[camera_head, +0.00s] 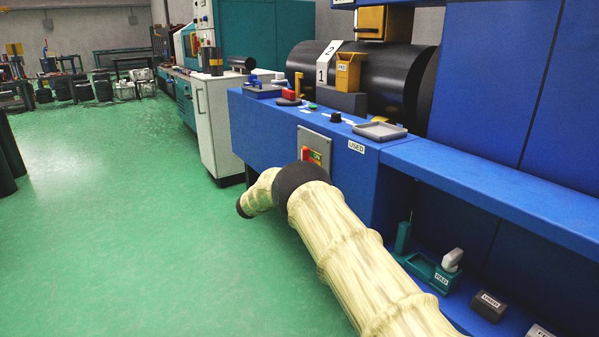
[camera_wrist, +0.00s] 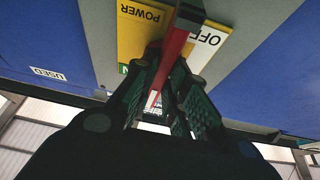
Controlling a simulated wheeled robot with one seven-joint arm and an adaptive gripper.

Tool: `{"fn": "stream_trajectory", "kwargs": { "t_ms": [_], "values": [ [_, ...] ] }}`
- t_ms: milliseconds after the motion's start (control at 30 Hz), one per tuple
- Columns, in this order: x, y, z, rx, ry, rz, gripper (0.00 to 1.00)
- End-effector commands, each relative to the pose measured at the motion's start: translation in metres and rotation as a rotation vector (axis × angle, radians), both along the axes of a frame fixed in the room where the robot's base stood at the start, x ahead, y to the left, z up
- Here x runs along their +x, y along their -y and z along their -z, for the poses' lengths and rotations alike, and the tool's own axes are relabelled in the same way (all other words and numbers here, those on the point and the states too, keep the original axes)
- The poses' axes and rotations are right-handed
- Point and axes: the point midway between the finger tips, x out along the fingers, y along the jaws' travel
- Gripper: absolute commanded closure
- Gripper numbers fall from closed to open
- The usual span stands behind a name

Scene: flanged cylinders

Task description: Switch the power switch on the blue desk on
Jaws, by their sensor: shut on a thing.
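The power switch (camera_head: 321,148) is a grey plate with a yellow, green and red face on the front of the blue desk (camera_head: 270,135). In the wrist view its yellow label (camera_wrist: 136,35) reads POWER, with OFF beside it, and a bit of green shows behind my left finger. A red switch lever (camera_wrist: 177,45) runs between the dark fingers of my gripper (camera_wrist: 170,66), which is shut on it. The fingers hide part of the label and the lever's exact position is hard to tell. In the head view my arm hides the gripper.
A grey tray (camera_head: 380,130), a black knob (camera_head: 336,117) and a yellow bin (camera_head: 348,70) stand on the desk. Labelled blocks (camera_head: 488,305) and a teal holder (camera_head: 432,273) lie on the lower shelf. Green floor (camera_head: 150,210) is open to the left.

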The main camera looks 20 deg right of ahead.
Motion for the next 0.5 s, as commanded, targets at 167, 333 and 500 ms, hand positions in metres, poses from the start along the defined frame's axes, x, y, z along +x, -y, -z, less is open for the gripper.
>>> {"fn": "stream_trajectory", "kwargs": {
  "t_ms": [167,333,500],
  "values": [
    [-0.0008,0.0024,0.0009,0.002,0.000,0.003,0.75],
    [0.0000,0.0003,0.0006,0.001,0.000,0.000,0.64],
    [0.0001,-0.0003,0.0004,0.001,0.000,0.000,0.64]
  ]
}}
